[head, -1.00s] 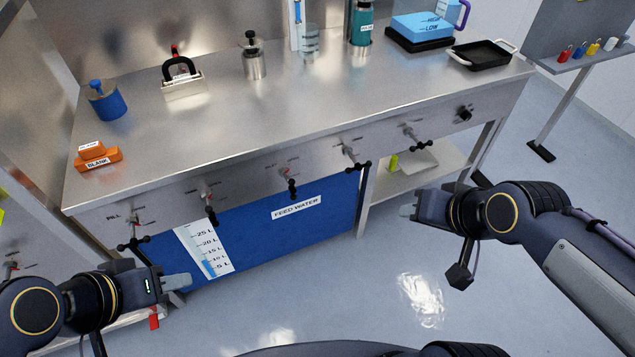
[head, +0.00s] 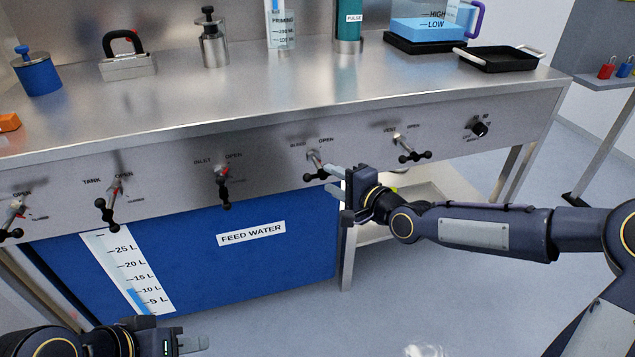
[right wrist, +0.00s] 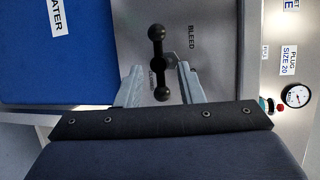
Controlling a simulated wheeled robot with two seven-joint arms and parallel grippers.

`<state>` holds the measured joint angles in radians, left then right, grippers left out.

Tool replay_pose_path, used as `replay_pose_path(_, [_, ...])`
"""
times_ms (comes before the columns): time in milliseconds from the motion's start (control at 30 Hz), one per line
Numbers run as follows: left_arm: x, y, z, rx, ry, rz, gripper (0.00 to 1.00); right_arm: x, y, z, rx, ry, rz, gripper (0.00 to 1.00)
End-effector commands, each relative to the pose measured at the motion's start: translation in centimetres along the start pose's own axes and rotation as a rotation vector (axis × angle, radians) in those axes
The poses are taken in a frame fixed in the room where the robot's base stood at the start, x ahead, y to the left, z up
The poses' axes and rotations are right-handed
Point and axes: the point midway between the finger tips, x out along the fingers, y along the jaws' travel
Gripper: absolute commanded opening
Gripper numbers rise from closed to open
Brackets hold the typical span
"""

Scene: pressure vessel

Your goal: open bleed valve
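The bleed valve (head: 316,168) is on the front panel under the label BLEED. Its black T-handle with ball ends shows in the right wrist view (right wrist: 157,62). The label BLEED (right wrist: 191,37) is just right of it there. My right gripper (head: 334,181) is at this handle. In the right wrist view its two fingers (right wrist: 160,80) are apart, one on each side of the handle's lower ball, with gaps visible. My left gripper (head: 192,343) is low at the bottom left, away from the panel. Its finger gap is not clear.
The vent valve (head: 408,151) is right of the bleed valve; the inlet valve (head: 223,185) and tank valve (head: 110,205) are left of it. A blue feed water tank (head: 285,255) is below. A pressure gauge (right wrist: 297,95) shows in the wrist view. Floor at the right is open.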

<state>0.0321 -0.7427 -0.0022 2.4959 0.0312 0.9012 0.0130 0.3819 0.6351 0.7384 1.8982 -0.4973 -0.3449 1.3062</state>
Motion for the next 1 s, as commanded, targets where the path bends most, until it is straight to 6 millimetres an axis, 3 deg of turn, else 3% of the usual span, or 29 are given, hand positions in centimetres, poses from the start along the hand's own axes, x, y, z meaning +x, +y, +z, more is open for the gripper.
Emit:
replay_pose_path(200, [0.9,-0.4,0.5,0.0,0.0,0.0,0.36,3.7,0.2,0.2,-0.004,-0.003,0.002,0.34])
replay_pose_path(333, [1.1,-0.5,0.6,0.0,0.0,0.0,0.36,5.2,0.1,0.1,-0.003,-0.001,0.004,0.34])
replay_pose_path(700, [1.2,-0.5,0.6,0.0,0.0,0.0,0.36,6.0,0.1,0.0,-0.003,0.001,0.005,0.34])
replay_pose_path(1000, [1.2,-0.5,0.6,0.0,-0.001,0.0,0.36,6.0,0.2,0.0,-0.003,0.0,0.007,0.0])
